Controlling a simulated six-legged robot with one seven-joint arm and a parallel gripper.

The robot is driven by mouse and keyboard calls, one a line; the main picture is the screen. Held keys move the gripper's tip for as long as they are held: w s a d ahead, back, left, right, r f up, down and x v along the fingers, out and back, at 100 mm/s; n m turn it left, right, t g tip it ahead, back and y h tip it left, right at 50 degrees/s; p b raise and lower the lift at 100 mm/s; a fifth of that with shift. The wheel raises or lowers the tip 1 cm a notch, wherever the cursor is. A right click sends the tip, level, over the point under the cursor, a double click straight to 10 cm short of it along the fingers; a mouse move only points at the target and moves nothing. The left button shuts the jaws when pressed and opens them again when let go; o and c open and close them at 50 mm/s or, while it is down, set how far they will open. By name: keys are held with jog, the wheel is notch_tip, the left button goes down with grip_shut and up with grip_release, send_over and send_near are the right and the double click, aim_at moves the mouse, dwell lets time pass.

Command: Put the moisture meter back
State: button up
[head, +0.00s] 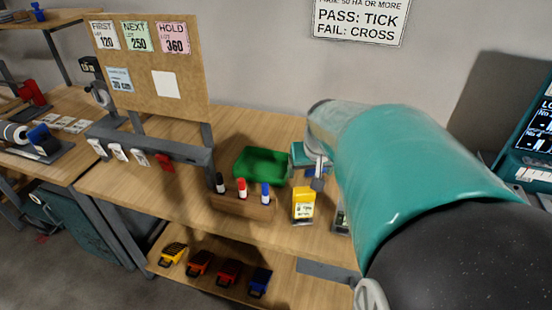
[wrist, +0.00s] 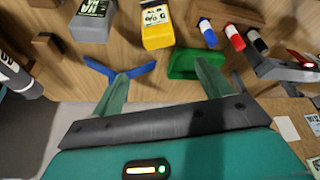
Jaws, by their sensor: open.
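A yellow hand-held device (head: 303,204) with a pale label, possibly the moisture meter, stands near the front edge of the bench. It also shows at the top of the wrist view (wrist: 157,24). A grey device (wrist: 92,20) with a label is beside it; I cannot tell for sure which one is the meter. My gripper (head: 318,180) is over the bench just behind the yellow device, partly hidden by my arm. In the wrist view my gripper (wrist: 162,70) is open, with nothing between its fingers. A blue forked piece (wrist: 120,72) shows at the left fingertip; contact is unclear.
A green tray (head: 262,164) lies left of my gripper. A wooden block (head: 242,202) holds black, red and blue markers. Several coloured items sit on the lower shelf (head: 215,290). A screen (head: 535,120) is at right.

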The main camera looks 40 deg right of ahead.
jog(key=s+a+r+n+y, duration=0.1)
jog(key=s+a+r+n, duration=0.1)
jog(key=a, duration=1)
jog(key=s+a+r+n+t+y, duration=0.1)
jog(key=s+a+n, duration=0.3)
jog(key=a, duration=0.8)
jog(key=shift+s+a+r+t, duration=0.25)
jog(key=shift+r+t, duration=0.05)
jog(key=shift+r, duration=0.35)
jog(key=shift+d, duration=0.15)
